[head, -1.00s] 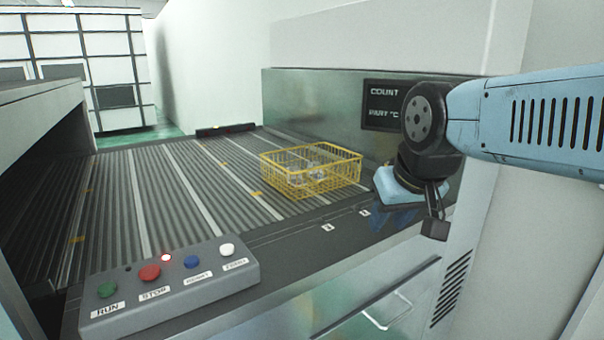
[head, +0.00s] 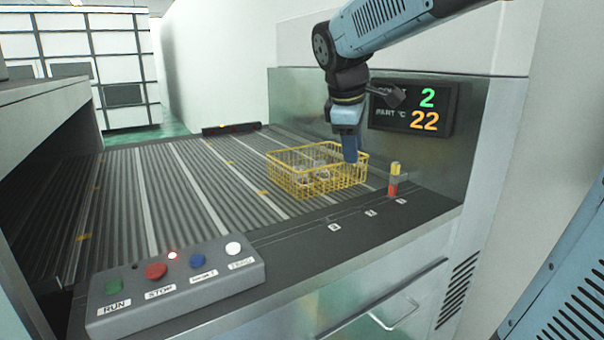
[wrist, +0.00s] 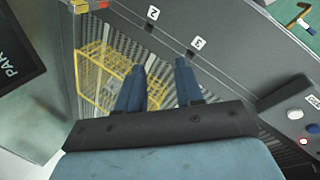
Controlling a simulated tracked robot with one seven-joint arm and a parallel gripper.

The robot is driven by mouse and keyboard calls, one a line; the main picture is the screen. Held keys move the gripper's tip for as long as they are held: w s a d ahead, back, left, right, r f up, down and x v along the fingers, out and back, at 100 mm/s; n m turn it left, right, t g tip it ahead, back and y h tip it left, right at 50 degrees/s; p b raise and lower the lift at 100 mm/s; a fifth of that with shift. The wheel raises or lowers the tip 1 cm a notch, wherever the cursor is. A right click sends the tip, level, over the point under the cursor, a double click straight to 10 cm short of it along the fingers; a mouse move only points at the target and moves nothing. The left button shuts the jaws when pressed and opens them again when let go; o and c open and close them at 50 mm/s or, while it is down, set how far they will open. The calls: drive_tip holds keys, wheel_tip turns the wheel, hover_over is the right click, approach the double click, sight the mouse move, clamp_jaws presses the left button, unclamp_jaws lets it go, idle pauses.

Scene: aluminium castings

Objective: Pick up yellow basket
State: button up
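The yellow basket (head: 340,179) is an open wire box standing on the ribbed conveyor by its right end. Several grey metal pieces (head: 318,172) lie inside it. My gripper (head: 350,156) points downward at the basket's right back side, with its tips overlapping the rim in the head view. In the wrist view the two blue fingers of my gripper (wrist: 160,66) are apart, with nothing held between them. The basket also shows there (wrist: 98,76), left of the fingers and partly hidden behind the left one. I cannot tell whether a finger touches it.
A red and yellow post (head: 394,180) stands right of the basket. A display (head: 425,110) reading 2 and 22 is on the wall behind. A grey button box (head: 175,285) sits at the front left. The conveyor (head: 150,200) left of the basket is clear.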

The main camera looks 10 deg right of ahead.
drive_tip(key=w+a+n+g+h, duration=0.1)
drive_tip(key=w+a+n, duration=0.1)
drive_tip(key=w+n, duration=1.15)
drive_tip(key=w+d+f+m, duration=0.1)
drive_tip(key=w+f, duration=0.1)
drive_tip(key=f, duration=0.2)
drive_tip(key=w+d+f+m, duration=0.1)
drive_tip(key=w+d+f, duration=0.1)
drive_tip(key=f, duration=0.2)
drive_tip(key=w+d+f+m, duration=0.1)
drive_tip(key=w+d+f, duration=0.1)
drive_tip(key=f, duration=0.3)
drive_tip(key=shift+d, duration=0.25)
clamp_jaws()
drive_tip(key=shift+r+h, duration=0.1)
drive_tip(key=shift+h, duration=0.2)
